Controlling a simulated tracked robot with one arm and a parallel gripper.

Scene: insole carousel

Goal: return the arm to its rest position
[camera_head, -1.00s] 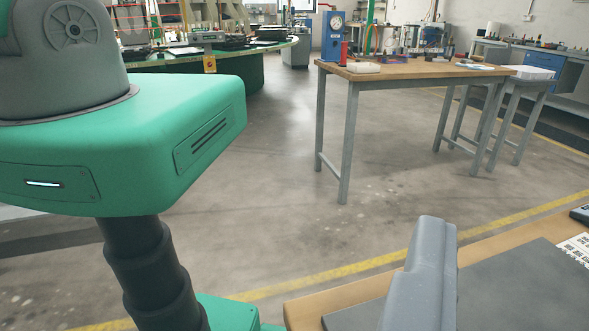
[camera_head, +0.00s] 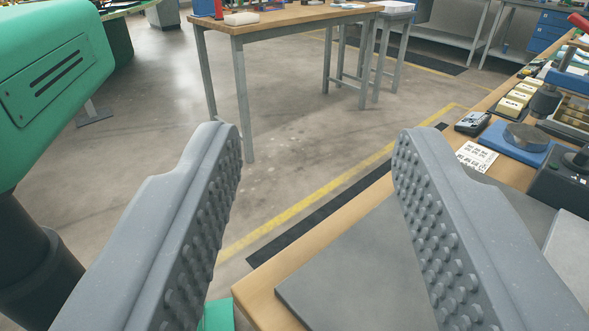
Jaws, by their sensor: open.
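My gripper (camera_head: 316,135) is open and empty. Its two grey fingers, studded on their inner faces, stand wide apart in the lower half of the view. Nothing is between them except a view of the floor and the edge of a near workbench (camera_head: 262,302). The right finger shows in front of a dark grey mat (camera_head: 345,270) on that bench; I cannot tell its height above it. My green body and dark column show at the left.
On the near bench at right are a printed sheet (camera_head: 477,157), a small dark device (camera_head: 472,123), a blue-based press (camera_head: 515,148) and several pale blocks. A wooden table (camera_head: 285,18) stands farther back. Open concrete floor (camera_head: 165,150) with a yellow line lies between.

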